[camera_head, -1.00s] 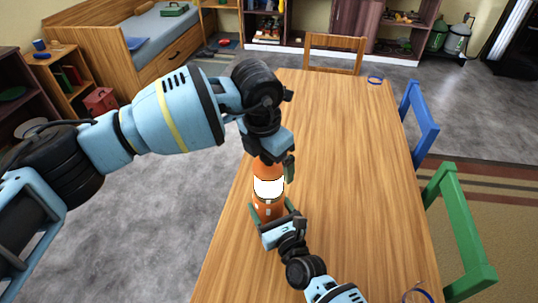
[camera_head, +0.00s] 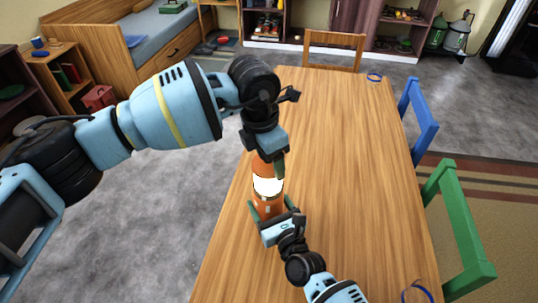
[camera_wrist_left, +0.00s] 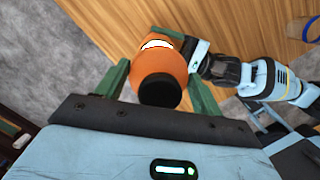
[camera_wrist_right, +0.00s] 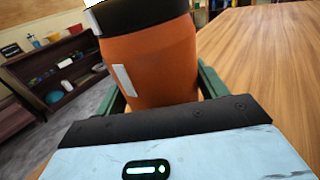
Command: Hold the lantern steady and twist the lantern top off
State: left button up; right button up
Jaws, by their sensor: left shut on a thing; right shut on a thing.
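The orange lantern (camera_head: 268,185) stands upright near the left edge of the table, with a glowing white middle band. My left gripper (camera_head: 266,161) comes from above and is shut on the lantern's orange top. In the left wrist view the orange top with its black cap (camera_wrist_left: 160,90) sits between the green fingers. My right gripper (camera_head: 272,209) is shut on the lantern's orange lower body, which also shows in the right wrist view (camera_wrist_right: 153,65) between its green fingers. The lantern top's far side is hidden by my left gripper. I cannot see whether top and body are apart.
The wooden table (camera_head: 340,160) is bare to the right of the lantern. Blue rings lie at its far right (camera_head: 375,77) and near right (camera_head: 417,292) edges. A blue chair (camera_head: 418,120) and a green chair (camera_head: 460,225) stand along the right side.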

dwell(0.3)
pick_arm(q)
jog(key=shift+r+m, duration=0.1)
jog(key=shift+m, duration=1.3)
jog(key=shift+m+g, duration=0.4)
jog(key=shift+m, duration=1)
jog(key=shift+m, duration=1.4)
jog(key=shift+m+g, duration=0.4)
jog(key=shift+m, duration=1)
